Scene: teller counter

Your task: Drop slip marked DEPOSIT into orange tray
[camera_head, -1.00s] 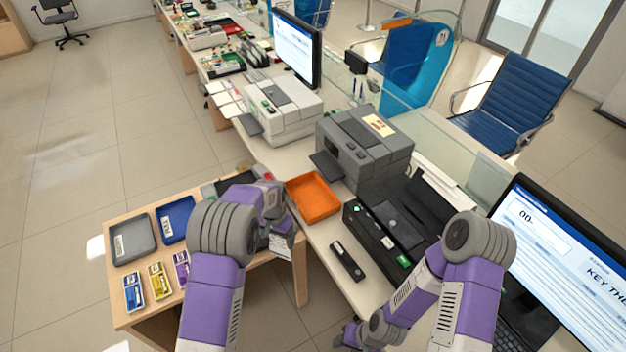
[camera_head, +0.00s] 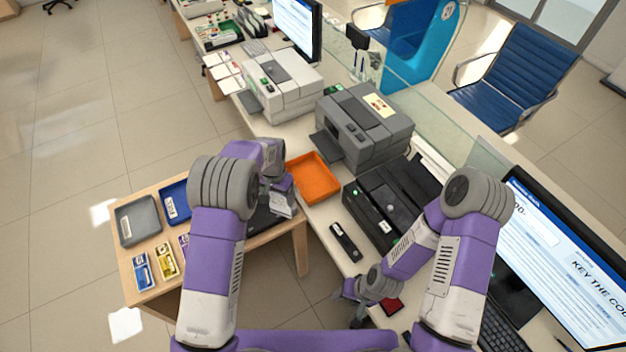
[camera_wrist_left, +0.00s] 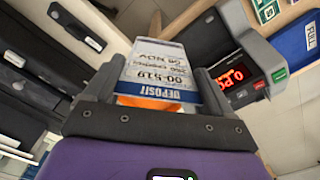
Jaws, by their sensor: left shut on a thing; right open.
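My left gripper (camera_head: 282,200) is shut on a white slip (camera_wrist_left: 160,70) with a blue band reading DEPOSIT, seen upside down in the left wrist view. In the head view the slip (camera_head: 283,209) hangs from the fingers, just left of and below the orange tray. The orange tray (camera_head: 316,179) lies on the counter and looks empty in the part I see. An orange patch shows between the fingers in the wrist view; I cannot tell what it belongs to. My right gripper (camera_head: 350,304) is open and empty low over the counter's front edge.
A grey printer (camera_head: 365,128) stands behind the tray, and a black device (camera_head: 385,205) is to its right. A small black bar (camera_head: 345,241) lies in front. The wooden side table holds a grey tray (camera_head: 138,221), a blue tray (camera_head: 175,202) and small coloured packs (camera_head: 166,260).

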